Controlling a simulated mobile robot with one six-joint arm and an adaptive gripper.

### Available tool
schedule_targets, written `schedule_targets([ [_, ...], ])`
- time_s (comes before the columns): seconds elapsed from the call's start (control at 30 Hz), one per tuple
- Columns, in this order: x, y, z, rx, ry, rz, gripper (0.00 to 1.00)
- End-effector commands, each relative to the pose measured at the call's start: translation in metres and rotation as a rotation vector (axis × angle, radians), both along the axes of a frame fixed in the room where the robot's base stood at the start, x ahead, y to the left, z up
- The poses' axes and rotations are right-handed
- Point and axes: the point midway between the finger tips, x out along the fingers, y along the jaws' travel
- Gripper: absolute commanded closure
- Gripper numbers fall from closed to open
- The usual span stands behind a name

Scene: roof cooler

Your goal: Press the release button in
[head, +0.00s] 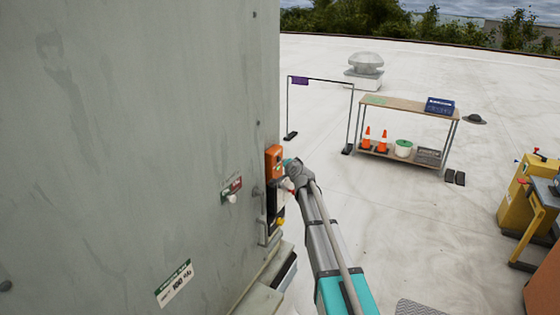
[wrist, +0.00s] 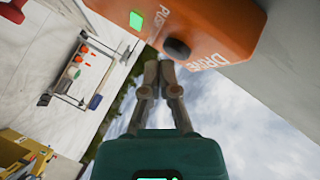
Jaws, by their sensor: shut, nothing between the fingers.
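An orange control box (head: 272,155) is mounted at the edge of the grey cooler wall. In the wrist view the orange box (wrist: 225,28) fills the top and carries a dark round button (wrist: 177,47), a lit green square (wrist: 136,20) and the words PUSH and DRIVE. I cannot read which label belongs to the button. My gripper (wrist: 160,68) is shut and empty, its fingertips just below the button in the picture; I cannot tell whether they touch it. In the head view my wrist is beside the orange box, and my fingers are not clear.
The grey cooler wall (head: 140,120) fills the left, with a small red-and-white fitting (head: 232,190) and a handle on it. A shelf table (head: 405,105) with cones stands farther back on the white roof. Yellow equipment (head: 520,190) stands at right. Open roof lies between.

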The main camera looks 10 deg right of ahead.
Motion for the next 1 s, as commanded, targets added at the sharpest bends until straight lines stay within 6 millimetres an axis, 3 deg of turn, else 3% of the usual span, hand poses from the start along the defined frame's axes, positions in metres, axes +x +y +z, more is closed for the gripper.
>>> schedule_targets([
  [0.53, -0.003, -0.004, 0.000, 0.002, 0.000, 0.000, 1.00],
  [1.0, -0.022, -0.029, 0.000, 0.001, 0.001, -0.001, 1.00],
])
